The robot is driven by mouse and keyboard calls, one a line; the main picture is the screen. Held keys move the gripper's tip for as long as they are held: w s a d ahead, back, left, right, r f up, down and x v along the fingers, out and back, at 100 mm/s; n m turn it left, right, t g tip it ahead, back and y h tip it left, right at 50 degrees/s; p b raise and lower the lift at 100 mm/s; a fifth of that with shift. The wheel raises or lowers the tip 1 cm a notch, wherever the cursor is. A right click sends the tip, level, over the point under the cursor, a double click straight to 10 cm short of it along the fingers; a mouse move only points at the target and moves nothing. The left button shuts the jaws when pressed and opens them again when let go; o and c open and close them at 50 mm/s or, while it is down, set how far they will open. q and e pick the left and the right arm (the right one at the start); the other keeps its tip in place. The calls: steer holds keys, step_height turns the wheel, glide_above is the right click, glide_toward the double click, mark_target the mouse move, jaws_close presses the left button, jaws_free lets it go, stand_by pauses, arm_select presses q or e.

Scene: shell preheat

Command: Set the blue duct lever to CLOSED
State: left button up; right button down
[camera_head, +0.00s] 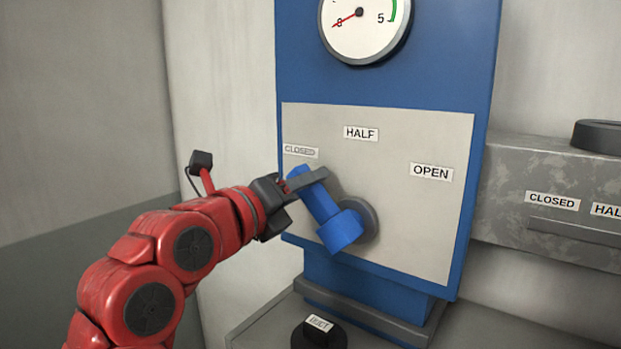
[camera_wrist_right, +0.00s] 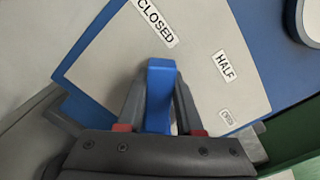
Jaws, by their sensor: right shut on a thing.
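The blue duct lever (camera_head: 322,207) is mounted on a grey pivot (camera_head: 366,217) on the pale panel (camera_head: 400,225). Its arm points up and left from the pivot, toward the CLOSED label (camera_head: 301,151). My right gripper (camera_head: 305,181) is shut on the outer end of the lever. In the right wrist view, the lever (camera_wrist_right: 160,90) stands between the two fingers of the gripper (camera_wrist_right: 158,103), and its tip points toward the CLOSED label (camera_wrist_right: 155,22). The HALF label (camera_head: 361,133) and OPEN label (camera_head: 431,172) lie further right. My left gripper is not in view.
A round gauge (camera_head: 362,22) sits above the panel on the blue housing (camera_head: 400,85). A dark knob marked DUCT (camera_head: 319,335) is below. A grey box (camera_head: 555,225) with its own CLOSED label stands to the right. A plain wall is at left.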

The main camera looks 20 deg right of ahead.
stand_by(0.4)
steer(key=c, duration=0.6)
jaws_free()
steer(key=shift+o, duration=0.2)
steer(key=shift+s+a+f, duration=0.1)
steer(key=shift+s+a, duration=0.1)
steer(key=shift+a, duration=0.05)
steer(key=b+v, duration=0.6)
steer(key=v, duration=1)
steer(key=shift+s+a, duration=0.2)
steer(key=shift+a, duration=0.15)
